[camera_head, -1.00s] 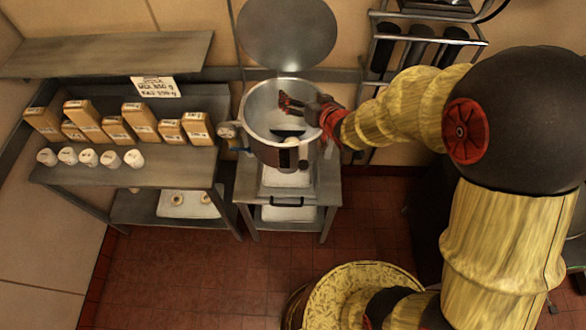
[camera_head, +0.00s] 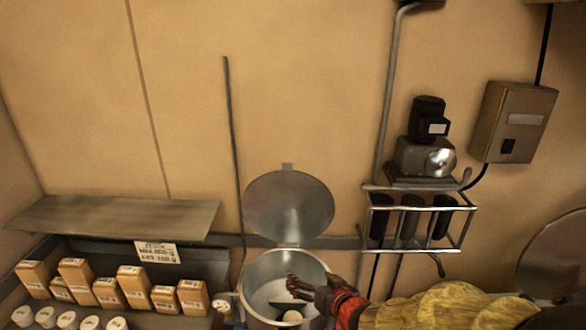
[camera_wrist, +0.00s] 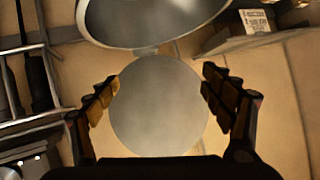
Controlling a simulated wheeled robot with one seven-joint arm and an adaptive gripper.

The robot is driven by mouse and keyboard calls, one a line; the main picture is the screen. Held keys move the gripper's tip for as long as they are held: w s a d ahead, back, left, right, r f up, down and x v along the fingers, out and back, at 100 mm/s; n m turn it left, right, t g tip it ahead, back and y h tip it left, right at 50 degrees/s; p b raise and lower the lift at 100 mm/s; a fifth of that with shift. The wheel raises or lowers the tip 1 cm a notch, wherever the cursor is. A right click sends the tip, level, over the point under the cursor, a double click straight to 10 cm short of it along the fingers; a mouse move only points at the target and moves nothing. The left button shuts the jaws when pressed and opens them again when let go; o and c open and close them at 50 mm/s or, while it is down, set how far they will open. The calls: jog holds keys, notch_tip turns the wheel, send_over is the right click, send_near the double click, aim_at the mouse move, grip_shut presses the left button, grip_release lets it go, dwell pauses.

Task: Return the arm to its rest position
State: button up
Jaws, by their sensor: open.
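My gripper (camera_head: 290,294) is over the mouth of the steel pot (camera_head: 256,311) in the head view, its dark fingers apart and nothing between them. The red wrist and yellow-sleeved arm come in from the lower right. In the wrist view my gripper (camera_wrist: 160,88) shows its two fingers spread wide. The round grey lid (camera_wrist: 160,115) stands behind the gap, and the pot (camera_wrist: 150,38) is at the top of that view. The lid (camera_head: 289,205) stands open behind the pot in the head view.
Several tan boxes (camera_head: 133,286) and white cups (camera_head: 67,320) stand on the shelf at left, below an upper shelf (camera_head: 110,217). A wall rack (camera_head: 420,246) with dark bottles is right of the lid, under a motor unit (camera_head: 425,155). A grey box (camera_head: 513,122) hangs farther right.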

jog(key=s+d+f+m+g+h+b, duration=0.2)
jog(key=s+d+f+h+b, duration=0.45)
jog(key=d+b, duration=0.7)
jog(key=s+f+g+b, duration=0.1)
jog(key=s+f+b, duration=0.2)
jog(key=s+b, duration=0.2)
jog(key=s+f+g+y+b, duration=0.1)
jog(key=s+f+b, duration=0.3)
jog(key=s, duration=0.5)
jog(key=s+f+g+b, duration=0.2)
jog(key=s+f+b, duration=0.1)
jog(key=s+b, duration=0.3)
jog(key=shift+s+d+f, duration=0.2)
jog(key=shift+s+d, duration=0.1)
jog(key=shift+s, duration=0.75)
jog(key=shift+c, duration=0.5)
